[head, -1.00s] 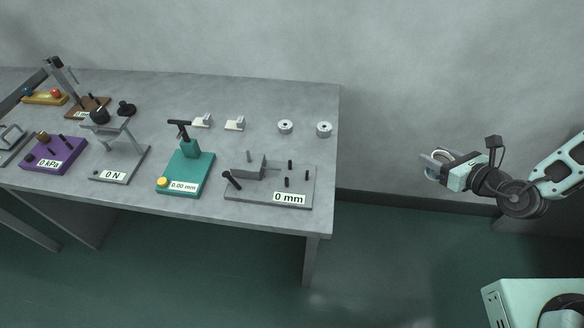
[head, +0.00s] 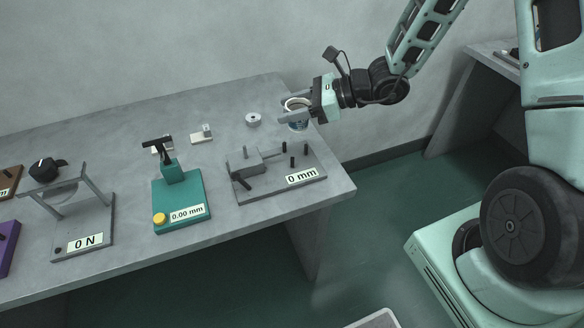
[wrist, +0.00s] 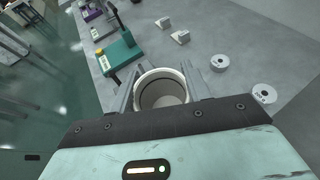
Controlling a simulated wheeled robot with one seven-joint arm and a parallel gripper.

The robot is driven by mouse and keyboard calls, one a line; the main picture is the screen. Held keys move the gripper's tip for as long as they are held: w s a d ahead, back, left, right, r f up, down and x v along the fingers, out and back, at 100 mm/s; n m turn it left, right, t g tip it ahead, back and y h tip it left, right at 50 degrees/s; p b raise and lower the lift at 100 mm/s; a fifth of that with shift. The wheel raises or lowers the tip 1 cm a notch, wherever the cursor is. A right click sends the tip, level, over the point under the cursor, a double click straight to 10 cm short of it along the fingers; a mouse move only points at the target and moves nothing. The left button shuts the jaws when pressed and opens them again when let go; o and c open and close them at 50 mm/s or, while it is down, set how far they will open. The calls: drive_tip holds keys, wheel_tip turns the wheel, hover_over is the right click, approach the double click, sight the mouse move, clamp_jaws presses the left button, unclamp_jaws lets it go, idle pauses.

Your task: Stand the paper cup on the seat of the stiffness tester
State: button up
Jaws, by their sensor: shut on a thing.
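The paper cup (head: 298,125) is white at the rim, with a darker bluish part below, and looks upright. My gripper (head: 291,109) is shut on it, above the back right part of the table. In the wrist view the round open cup (wrist: 161,74) sits between the two fingers of my gripper (wrist: 160,90). No device is marked by name as the stiffness tester. A grey plate device reading "0 mm" (head: 270,190), with a block and several black pins, lies in front of the cup. A grey framed device reading "0 N" (head: 62,244) stands farther left. The cup's base is partly hidden.
A teal device reading "0.00 mm" (head: 182,193) stands between the two grey ones. A metal ring weight (head: 253,119) and small white blocks (head: 202,135) lie behind. A second ring (wrist: 265,93) shows in the wrist view. The grey table (head: 130,265) has bare room along its front.

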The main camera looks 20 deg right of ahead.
drive_tip(key=shift+s+a+f+n+g, duration=0.15)
drive_tip(key=shift+a+n+g, duration=0.15)
drive_tip(key=shift+a, duration=0.2)
drive_tip(key=shift+a+f, duration=0.15)
drive_tip(key=shift+f, duration=0.1)
wheel_tip(320, 180, down, 9)
drive_tip(key=shift+r, duration=0.15)
drive_tip(key=shift+f, duration=0.25)
drive_tip(key=o, duration=0.9)
drive_tip(key=shift+r, duration=0.1)
